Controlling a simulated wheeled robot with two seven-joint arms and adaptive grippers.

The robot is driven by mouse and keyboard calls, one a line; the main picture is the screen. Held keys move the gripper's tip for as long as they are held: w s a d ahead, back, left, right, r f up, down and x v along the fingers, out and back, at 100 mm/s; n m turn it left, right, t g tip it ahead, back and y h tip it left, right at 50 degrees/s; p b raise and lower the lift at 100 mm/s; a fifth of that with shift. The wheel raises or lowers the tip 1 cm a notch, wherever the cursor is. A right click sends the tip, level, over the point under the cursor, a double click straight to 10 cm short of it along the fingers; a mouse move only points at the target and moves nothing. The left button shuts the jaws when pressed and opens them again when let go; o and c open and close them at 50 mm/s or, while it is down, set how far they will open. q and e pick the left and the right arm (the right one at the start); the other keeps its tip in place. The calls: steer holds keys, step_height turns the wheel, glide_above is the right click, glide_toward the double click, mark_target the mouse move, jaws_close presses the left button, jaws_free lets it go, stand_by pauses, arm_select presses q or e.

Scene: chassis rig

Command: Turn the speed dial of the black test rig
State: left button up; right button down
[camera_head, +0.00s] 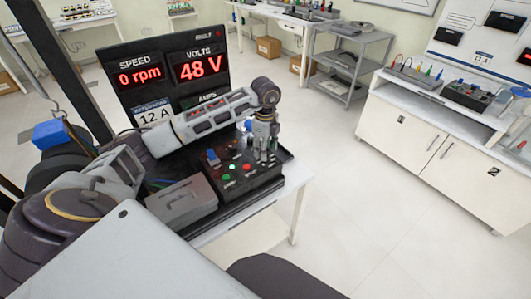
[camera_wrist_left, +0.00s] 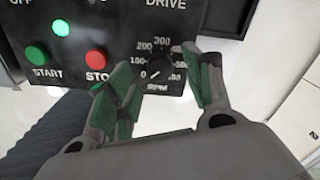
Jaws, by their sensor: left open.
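The black test rig's control box (camera_head: 248,180) stands on a white table, with a green and a red button on its top. The speed dial (camera_wrist_left: 157,70) shows in the left wrist view as a dark knob with a white mark and a printed scale around it. My left gripper (camera_wrist_left: 160,78) is open, its green-padded fingers on either side of the dial in that view; I cannot tell if they touch it. In the head view the left gripper (camera_head: 264,152) points down over the box and hides the dial. My right gripper is not in view.
The rig's display panel (camera_head: 170,82) stands behind my left arm and reads 0 rpm and 48 V. A grey box (camera_head: 182,200) sits left of the control box. The green START button (camera_wrist_left: 36,54) and red STOP button (camera_wrist_left: 96,60) lie left of the dial.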

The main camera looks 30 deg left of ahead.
arm_select(q)
steer(key=shift+f, duration=1.25)
steer(key=shift+c, duration=0.4)
steer(key=c, duration=1)
